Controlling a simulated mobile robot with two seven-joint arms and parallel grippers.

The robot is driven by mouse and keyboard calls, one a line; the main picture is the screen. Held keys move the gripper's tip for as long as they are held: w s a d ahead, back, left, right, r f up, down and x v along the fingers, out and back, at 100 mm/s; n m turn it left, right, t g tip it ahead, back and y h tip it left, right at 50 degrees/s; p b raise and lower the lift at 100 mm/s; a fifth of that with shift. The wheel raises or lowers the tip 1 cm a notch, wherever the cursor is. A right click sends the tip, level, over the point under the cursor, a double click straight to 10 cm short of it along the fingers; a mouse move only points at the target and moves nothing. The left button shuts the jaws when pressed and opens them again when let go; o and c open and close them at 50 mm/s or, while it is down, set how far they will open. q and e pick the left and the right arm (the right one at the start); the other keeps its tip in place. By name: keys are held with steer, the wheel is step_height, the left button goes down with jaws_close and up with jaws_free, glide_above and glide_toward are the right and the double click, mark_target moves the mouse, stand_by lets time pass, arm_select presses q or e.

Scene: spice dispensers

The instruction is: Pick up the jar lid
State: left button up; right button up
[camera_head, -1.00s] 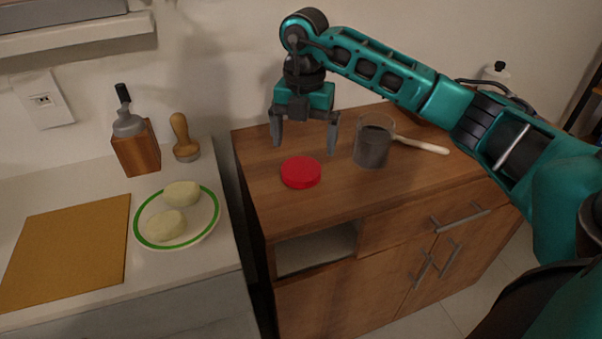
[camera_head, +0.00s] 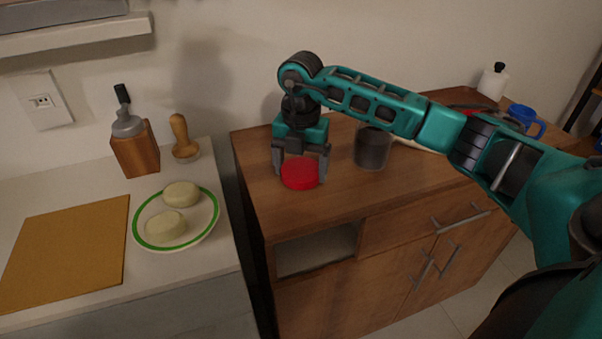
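The red jar lid (camera_head: 299,176) lies flat on the wooden cabinet top (camera_head: 345,200), near its left front part. My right gripper (camera_head: 300,178) points down over the lid, with one finger at each side of it. The fingers are apart and look open; whether they touch the lid I cannot tell. A dark-filled glass jar (camera_head: 371,150) without a lid stands to the right of the gripper, partly behind my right arm. My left gripper is not in view.
A white counter (camera_head: 60,195) at left holds a green-rimmed plate (camera_head: 140,232) with two pale pieces, a yellow-brown board (camera_head: 68,250), a wooden holder (camera_head: 136,154) and a wooden-handled tool (camera_head: 181,135). A blue mug (camera_head: 526,118) and white bottle (camera_head: 492,82) stand at the back right.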

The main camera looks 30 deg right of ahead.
mark_target(301, 169)
steer(key=c, duration=0.5)
steer(key=shift+r, duration=0.15)
step_height(301, 169, up, 19)
steer(key=p, duration=0.3)
steer(key=s+d+f+p, duration=0.1)
steer(key=s+d+p, duration=0.2)
steer(key=d, duration=1.3)
steer(key=shift+s+d+f+n+p, duration=0.2)
steer(key=shift+f+n+p, duration=0.15)
steer(key=shift+p, duration=0.4)
